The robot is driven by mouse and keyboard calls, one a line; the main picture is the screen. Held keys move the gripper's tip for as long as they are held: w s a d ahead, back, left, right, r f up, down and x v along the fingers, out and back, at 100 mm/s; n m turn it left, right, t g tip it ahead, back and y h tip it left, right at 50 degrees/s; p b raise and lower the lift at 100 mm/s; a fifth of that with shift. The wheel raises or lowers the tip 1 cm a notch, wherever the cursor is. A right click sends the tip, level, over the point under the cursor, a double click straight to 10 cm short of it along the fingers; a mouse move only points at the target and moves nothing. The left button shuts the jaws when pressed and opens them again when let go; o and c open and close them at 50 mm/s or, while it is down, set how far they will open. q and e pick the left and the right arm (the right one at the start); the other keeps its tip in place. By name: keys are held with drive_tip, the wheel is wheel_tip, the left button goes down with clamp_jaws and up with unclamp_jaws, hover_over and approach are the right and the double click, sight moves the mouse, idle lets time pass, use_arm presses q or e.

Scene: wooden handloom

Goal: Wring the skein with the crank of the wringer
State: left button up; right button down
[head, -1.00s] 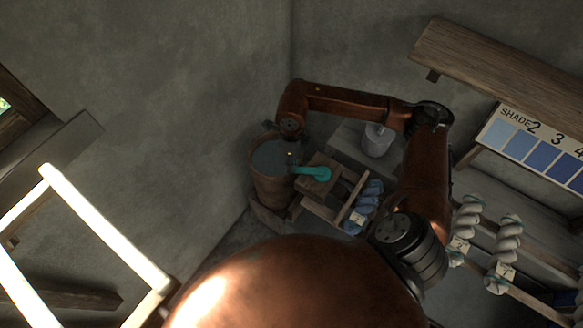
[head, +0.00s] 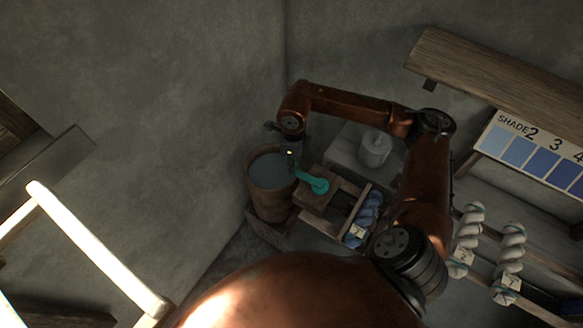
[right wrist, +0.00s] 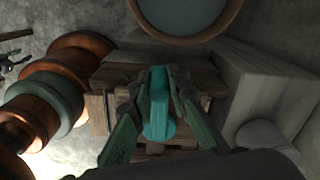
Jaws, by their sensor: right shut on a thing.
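The teal crank (head: 314,184) of the wringer is on top of a wooden block (head: 318,203) beside the bucket in the head view. It slopes from upper left to lower right. My right gripper (head: 291,160) is at its upper left end. In the right wrist view the two fingers of my right gripper (right wrist: 158,92) are on either side of the teal crank (right wrist: 158,118), shut on it. Blue skeins (head: 369,212) lie on a rack right of the block; I cannot tell whether a skein is on the wringer. My left gripper is not in view.
A wooden bucket (head: 268,197) of dark liquid stands left of the wringer, near the wall corner. A pale pot (head: 375,149) stands on a grey box behind. Grey skeins (head: 468,226) hang at the right below a shade chart (head: 535,152). A wooden shelf (head: 500,78) juts out above.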

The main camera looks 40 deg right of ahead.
drive_tip(key=s+d, duration=0.3)
drive_tip(key=d, duration=1)
drive_tip(key=shift+s+d, duration=0.15)
drive_tip(key=shift+d, duration=0.05)
idle(1.5)
drive_tip(key=shift+a+f, duration=0.1)
drive_tip(key=shift+a, duration=0.05)
idle(2.0)
